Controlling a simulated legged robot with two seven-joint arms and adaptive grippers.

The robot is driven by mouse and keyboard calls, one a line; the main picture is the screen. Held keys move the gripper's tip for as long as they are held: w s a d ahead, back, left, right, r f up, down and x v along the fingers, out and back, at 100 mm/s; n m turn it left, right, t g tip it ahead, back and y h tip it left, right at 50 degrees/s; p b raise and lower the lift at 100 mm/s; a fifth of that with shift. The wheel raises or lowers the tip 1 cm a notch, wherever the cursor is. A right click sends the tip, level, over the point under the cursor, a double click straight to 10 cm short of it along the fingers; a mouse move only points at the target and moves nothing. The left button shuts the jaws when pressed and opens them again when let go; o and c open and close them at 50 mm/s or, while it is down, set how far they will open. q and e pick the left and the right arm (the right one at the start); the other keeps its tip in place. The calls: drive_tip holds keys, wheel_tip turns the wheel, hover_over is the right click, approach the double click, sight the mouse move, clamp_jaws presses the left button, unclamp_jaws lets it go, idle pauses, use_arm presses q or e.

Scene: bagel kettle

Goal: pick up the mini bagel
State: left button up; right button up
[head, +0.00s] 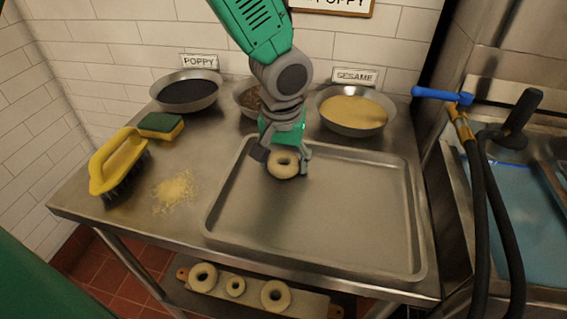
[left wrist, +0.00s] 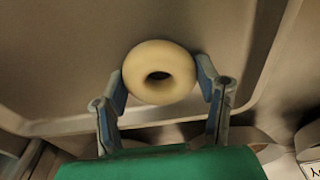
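The small bagel (head: 235,286), smaller than its neighbours, lies between two larger bagels on a wooden board (head: 252,307) below the table top. A pale, plain bagel (head: 283,165) is at the back of the steel tray (head: 330,235), between the fingers of my left gripper (head: 283,157). It looks larger than the small one. In the left wrist view the fingers (left wrist: 162,85) flank this bagel (left wrist: 159,72) very closely on both sides; whether they grip it is unclear. It lies on or just above the tray. My right gripper is not in view.
Bowls of poppy (head: 187,92) and sesame (head: 352,110), plus a partly hidden bowl (head: 248,98), line the wall. A yellow brush (head: 118,163), sponge (head: 160,125) and spilled crumbs (head: 175,191) are at left. A sink with a hose (head: 481,200) is at right. Most of the tray is clear.

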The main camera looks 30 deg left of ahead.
use_arm(q)
drive_tip(key=shift+d+r, duration=0.1)
drive_tip(key=shift+d, duration=0.45)
wheel_tip(320, 180, up, 10)
drive_tip(key=p, duration=0.2)
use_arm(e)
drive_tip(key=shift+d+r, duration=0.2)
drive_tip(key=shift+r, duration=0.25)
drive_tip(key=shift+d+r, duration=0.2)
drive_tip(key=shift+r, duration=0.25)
use_arm(q)
drive_tip(key=shift+a, duration=0.25)
